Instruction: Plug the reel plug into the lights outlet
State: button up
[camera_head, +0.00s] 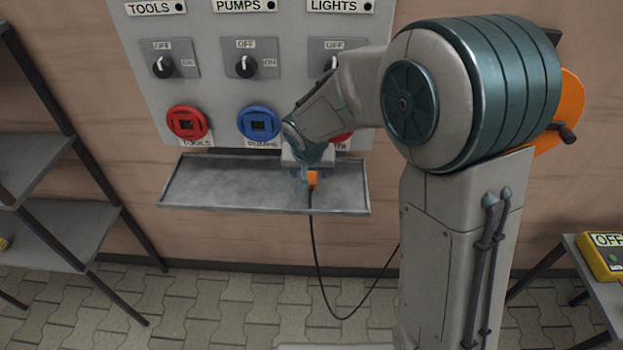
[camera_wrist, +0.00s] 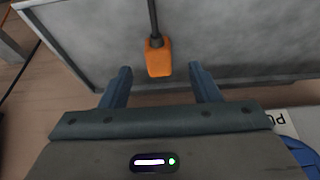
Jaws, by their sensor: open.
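The orange reel plug (camera_head: 313,179) is at the grey tray under the panel, with a black cable running down from it. In the wrist view the plug (camera_wrist: 158,58) lies between and slightly beyond my fingertips, its cable leading away at the top. My gripper (camera_wrist: 160,70) is open, a finger on each side with gaps to the plug. In the head view my gripper (camera_head: 303,182) is small and partly hidden by my wrist. The lights outlet (camera_head: 342,138), red, is mostly hidden behind my arm, below the LIGHTS sign (camera_head: 338,6).
The red tools outlet (camera_head: 187,122) and blue pumps outlet (camera_head: 258,122) sit left of it. The tray (camera_head: 215,185) is bare at left. An orange reel (camera_head: 571,108) shows behind my arm. A yellow box (camera_head: 602,257) reading OFF stands right; a shelf (camera_head: 75,235) stands left.

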aim_at(310, 177)
jog(key=shift+w+p+x, duration=0.15)
jog(key=shift+p+x, duration=0.05)
jog(key=shift+x, duration=1.1)
jog(key=shift+w+p+x, duration=0.15)
jog(key=shift+p+x, duration=0.05)
jog(key=shift+x, duration=1.1)
jog(key=shift+d+r, duration=0.1)
jog(key=shift+d, duration=0.05)
jog(key=c, duration=1)
